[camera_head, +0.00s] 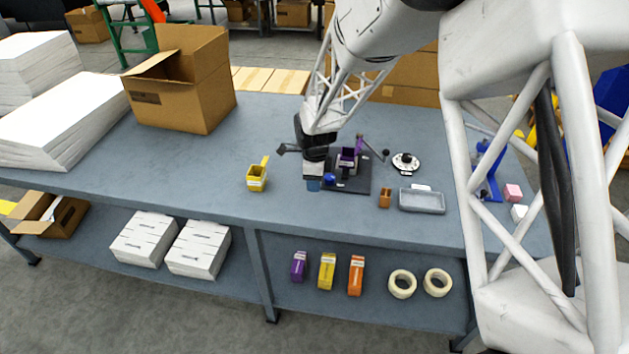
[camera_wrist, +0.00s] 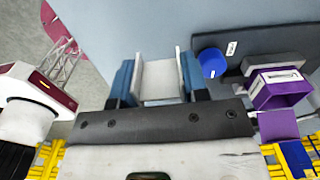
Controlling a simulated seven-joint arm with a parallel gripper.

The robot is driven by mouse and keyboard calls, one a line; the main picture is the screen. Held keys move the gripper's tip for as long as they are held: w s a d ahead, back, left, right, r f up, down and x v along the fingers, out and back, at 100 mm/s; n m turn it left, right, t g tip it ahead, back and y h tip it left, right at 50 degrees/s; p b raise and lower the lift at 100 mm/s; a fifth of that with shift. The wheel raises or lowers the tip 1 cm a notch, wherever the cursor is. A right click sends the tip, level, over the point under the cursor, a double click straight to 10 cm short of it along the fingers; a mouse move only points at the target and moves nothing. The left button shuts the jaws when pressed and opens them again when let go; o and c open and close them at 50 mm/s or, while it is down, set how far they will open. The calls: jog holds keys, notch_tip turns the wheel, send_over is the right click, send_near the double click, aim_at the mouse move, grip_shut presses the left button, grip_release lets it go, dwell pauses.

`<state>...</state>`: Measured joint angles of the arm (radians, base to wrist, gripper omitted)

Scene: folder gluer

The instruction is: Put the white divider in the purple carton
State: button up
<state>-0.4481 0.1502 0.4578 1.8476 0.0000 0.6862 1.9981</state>
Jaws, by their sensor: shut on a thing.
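My gripper (camera_wrist: 157,84) has blue fingers and is shut on the white divider (camera_wrist: 160,79), a U-shaped piece between the fingers in the wrist view. In the head view my gripper (camera_head: 313,184) is over the table, just left of the dark fixture plate. The purple carton (camera_wrist: 283,92) is open with a white label and sits on the fixture to the right in the wrist view. It also shows in the head view (camera_head: 347,161). The divider is apart from the carton. In the head view the divider is mostly hidden by the gripper.
The dark fixture plate (camera_head: 350,186) carries a blue knob (camera_wrist: 212,63) between my gripper and the carton. A yellow carton (camera_head: 257,178) stands to the left. The table's left middle is clear.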

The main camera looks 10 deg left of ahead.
jog(key=w+d+r, duration=0.3)
jog(key=w+d, duration=0.1)
jog(key=w, duration=0.4)
jog(key=w+d+r, duration=0.4)
jog(key=w, duration=0.3)
jog(key=shift+w+r, duration=0.15)
jog(key=shift+w, duration=0.25)
jog(key=shift+f, duration=0.2)
jog(key=shift+f, duration=2.75)
jog(key=o, duration=1)
jog(key=shift+f, duration=0.1)
jog(key=shift+c, duration=0.2)
notch_tip(320, 180, up, 10)
